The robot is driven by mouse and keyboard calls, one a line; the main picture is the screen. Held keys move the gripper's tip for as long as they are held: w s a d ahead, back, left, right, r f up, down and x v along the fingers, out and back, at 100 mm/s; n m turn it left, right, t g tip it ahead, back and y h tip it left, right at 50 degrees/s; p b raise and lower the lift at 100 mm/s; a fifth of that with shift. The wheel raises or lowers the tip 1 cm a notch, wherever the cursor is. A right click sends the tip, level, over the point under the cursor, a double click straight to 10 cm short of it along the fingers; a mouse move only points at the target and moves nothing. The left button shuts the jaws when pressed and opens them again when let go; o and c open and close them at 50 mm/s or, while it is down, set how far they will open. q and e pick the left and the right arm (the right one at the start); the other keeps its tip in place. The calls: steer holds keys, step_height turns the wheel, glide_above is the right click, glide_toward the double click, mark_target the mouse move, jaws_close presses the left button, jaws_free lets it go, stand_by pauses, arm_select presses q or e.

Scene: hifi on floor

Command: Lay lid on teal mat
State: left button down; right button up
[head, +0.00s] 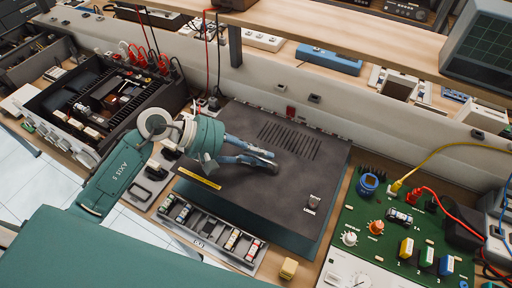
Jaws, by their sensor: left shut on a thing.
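The lid (250,188) is a wide dark grey panel with a row of vent slots and a small grey piece by a "LOOSE" label near its front right corner. It looks flat and covers most of the teal mat (290,240), whose front and left edges show. I cannot tell whether the lid touches the mat or is slightly above it. My left gripper (275,161) reaches in from the left over the lid's middle, its fingers shut on the lid; the exact grip is hard to see. My right gripper is not in view.
The open hi-fi (108,95) with bare components stands at the left. A tray of small parts (212,228) lies in front of the mat. A green board (405,230) with knobs and cables is at the right. A wooden shelf (350,38) runs along the back.

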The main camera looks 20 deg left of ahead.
mark_target(260, 169)
arm_select(q)
step_height(260, 169, down, 2)
steer(key=shift+d+f+b, duration=0.15)
steer(key=shift+f+b, duration=0.05)
steer(key=shift+b, duration=0.25)
step_height(260, 169, down, 2)
steer(key=shift+f+b, duration=0.25)
steer(key=shift+b, duration=0.15)
steer(key=shift+f, duration=0.65)
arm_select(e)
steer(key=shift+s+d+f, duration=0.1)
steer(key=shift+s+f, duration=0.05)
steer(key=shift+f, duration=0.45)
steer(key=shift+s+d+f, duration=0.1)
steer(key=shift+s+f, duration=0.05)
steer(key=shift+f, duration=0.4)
arm_select(q)
steer(key=shift+f+b, duration=0.1)
steer(key=shift+b, duration=0.2)
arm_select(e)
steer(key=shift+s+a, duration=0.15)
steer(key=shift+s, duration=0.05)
arm_select(q)
steer(key=shift+f, duration=0.2)
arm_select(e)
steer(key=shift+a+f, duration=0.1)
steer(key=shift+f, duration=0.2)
